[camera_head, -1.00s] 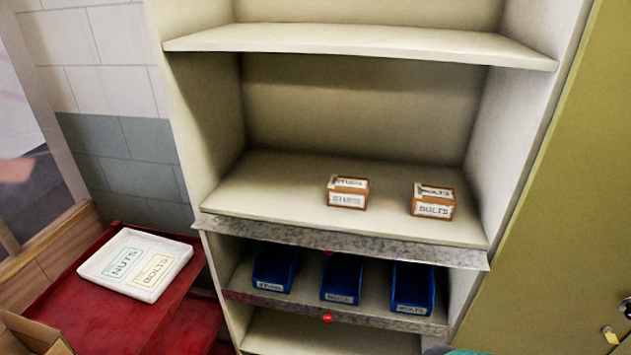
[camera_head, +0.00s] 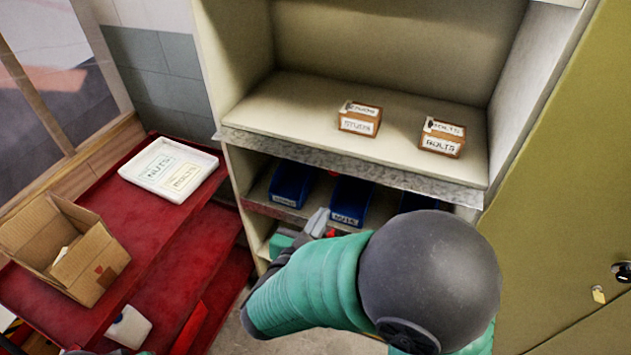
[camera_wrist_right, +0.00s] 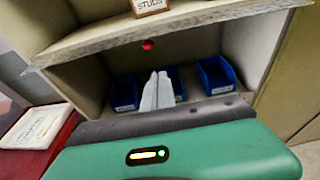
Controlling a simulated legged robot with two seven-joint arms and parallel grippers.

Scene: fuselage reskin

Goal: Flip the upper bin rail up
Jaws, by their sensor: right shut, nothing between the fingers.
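The upper bin rail (camera_head: 345,165) is a grey metal strip along the front edge of the shelf with the small boxes. It also shows in the right wrist view (camera_wrist_right: 190,27), with a red knob (camera_wrist_right: 148,45) just under it. In the head view that knob (camera_head: 333,173) is small below the strip. My right gripper (camera_head: 319,220) is shut and empty, in front of the blue bins and lower than the upper rail. Its fingers (camera_wrist_right: 157,90) point toward the bins in the wrist view, apart from the knob. My right forearm hides part of the lower rail (camera_head: 272,209).
Blue bins (camera_head: 291,184) stand on the shelf below. Boxes labelled STUDS (camera_head: 360,118) and BOLTS (camera_head: 442,137) sit above. A red cart (camera_head: 165,225) with a white tray (camera_head: 169,168) and cardboard box (camera_head: 65,245) stands left. A yellow-green cabinet (camera_head: 570,180) is at right.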

